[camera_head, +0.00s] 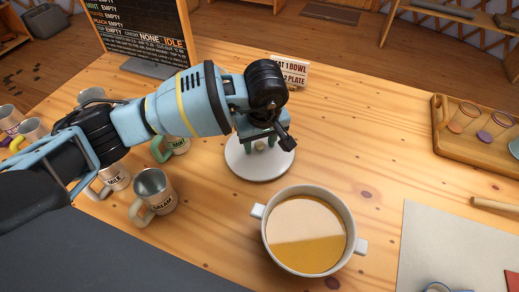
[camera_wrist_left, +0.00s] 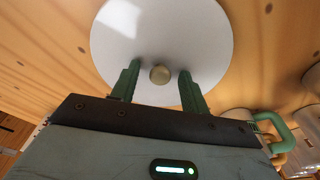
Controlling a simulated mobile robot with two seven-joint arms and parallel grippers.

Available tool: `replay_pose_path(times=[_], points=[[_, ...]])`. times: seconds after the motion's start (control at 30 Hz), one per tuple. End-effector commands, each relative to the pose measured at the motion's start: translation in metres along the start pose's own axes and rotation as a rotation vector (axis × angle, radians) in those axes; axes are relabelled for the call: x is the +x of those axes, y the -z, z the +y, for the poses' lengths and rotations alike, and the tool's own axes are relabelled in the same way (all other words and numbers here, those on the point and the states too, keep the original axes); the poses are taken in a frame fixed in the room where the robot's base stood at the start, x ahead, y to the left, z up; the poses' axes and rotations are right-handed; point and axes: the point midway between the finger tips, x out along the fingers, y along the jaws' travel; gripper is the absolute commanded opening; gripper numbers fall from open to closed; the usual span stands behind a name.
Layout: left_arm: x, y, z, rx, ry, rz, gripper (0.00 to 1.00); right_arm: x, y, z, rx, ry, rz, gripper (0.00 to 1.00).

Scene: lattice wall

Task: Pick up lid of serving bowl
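The lid (camera_head: 262,172) is a white round disc with a small beige knob, lying on the wooden table behind and left of the bowl. The serving bowl (camera_head: 306,230) is white with two side handles, uncovered, and holds yellow-brown soup that is part in shadow. My left gripper (camera_head: 260,146) is over the lid, with its wrist hiding the lid's far part. In the left wrist view the lid (camera_wrist_left: 200,35) fills the top, and its knob (camera_wrist_left: 160,74) sits between the two green fingers, with a gap on each side. The gripper is open. My right gripper is not seen.
Several labelled mugs, one a cream mug (camera_head: 153,193), stand at the left near my arm. A black menu board (camera_head: 140,35) and a small sign (camera_head: 290,72) stand at the back. A wooden tray (camera_head: 450,140) with cups and a grey mat (camera_head: 430,235) lie at the right.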

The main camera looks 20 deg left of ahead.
Motion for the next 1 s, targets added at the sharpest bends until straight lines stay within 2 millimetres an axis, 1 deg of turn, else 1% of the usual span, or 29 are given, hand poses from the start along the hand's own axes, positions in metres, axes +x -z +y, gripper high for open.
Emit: replay_pose_path(times=[0.03,0.3,0.33,0.67,0.77,0.87,1.0], points=[[0.000,0.000,0.000,0.000,0.000,0.000,0.38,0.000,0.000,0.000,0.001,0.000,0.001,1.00],[-0.001,0.000,0.000,0.000,0.000,0.000,0.03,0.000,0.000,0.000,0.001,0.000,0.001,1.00],[-0.001,0.000,0.000,0.000,0.000,0.000,0.00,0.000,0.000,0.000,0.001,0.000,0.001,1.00],[-0.004,0.001,0.001,0.000,-0.003,0.002,0.00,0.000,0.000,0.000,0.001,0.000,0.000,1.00],[-0.013,0.003,0.001,0.000,-0.004,0.004,0.00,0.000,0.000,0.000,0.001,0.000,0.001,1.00],[-0.029,0.005,0.001,0.000,-0.005,0.004,0.00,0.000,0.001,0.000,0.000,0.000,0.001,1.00],[-0.056,0.009,0.001,-0.001,-0.005,0.005,0.00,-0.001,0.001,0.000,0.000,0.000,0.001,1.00]])
